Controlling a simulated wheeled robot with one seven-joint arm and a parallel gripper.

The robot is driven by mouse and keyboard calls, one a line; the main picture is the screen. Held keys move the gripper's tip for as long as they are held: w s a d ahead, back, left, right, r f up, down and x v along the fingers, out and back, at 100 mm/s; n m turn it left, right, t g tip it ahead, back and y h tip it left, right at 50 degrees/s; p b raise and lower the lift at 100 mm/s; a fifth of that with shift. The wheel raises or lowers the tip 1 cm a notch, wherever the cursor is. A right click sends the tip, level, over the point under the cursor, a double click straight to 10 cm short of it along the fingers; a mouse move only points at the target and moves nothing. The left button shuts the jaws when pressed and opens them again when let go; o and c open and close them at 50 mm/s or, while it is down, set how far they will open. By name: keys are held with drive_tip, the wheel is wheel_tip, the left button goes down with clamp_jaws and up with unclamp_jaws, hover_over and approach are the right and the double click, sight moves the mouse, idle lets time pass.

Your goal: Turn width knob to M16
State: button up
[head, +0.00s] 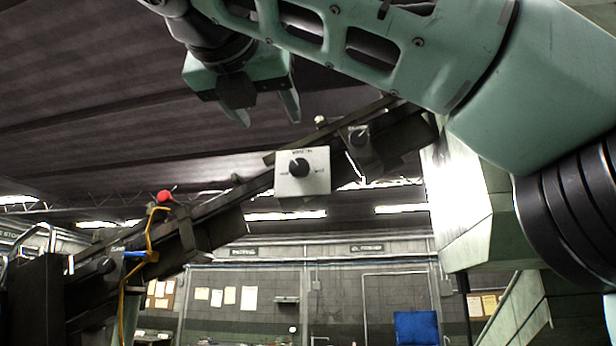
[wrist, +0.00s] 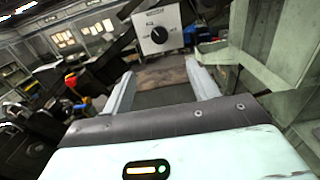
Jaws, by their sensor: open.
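The black round knob (head: 299,168) sits on a pale square plate (head: 318,186) on the dark slanted rail, in the middle of the head view. In the wrist view the same knob (wrist: 159,35) and plate (wrist: 178,18) show beyond the fingertips. Small lettering on the plate is too blurred to read for sure. My gripper (head: 267,116) hangs above and to the left of the plate in the head view. Its fingers (wrist: 159,84) are apart with nothing between them, and they do not touch the knob.
A second dark knob (head: 357,136) sits higher on the rail to the right. A red button (head: 165,196) with a yellow cable and a blue handle (head: 134,254) are lower left. A pale green machine body (head: 470,210) stands at the right.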

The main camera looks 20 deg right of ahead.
sight(298, 168)
drive_tip(key=p+x, duration=0.5)
drive_tip(key=x, duration=1.1)
drive_tip(key=shift+r, duration=0.1)
drive_tip(key=shift+w+d, duration=0.35)
drive_tip(key=shift+w, duration=0.2)
drive_tip(key=c, duration=1)
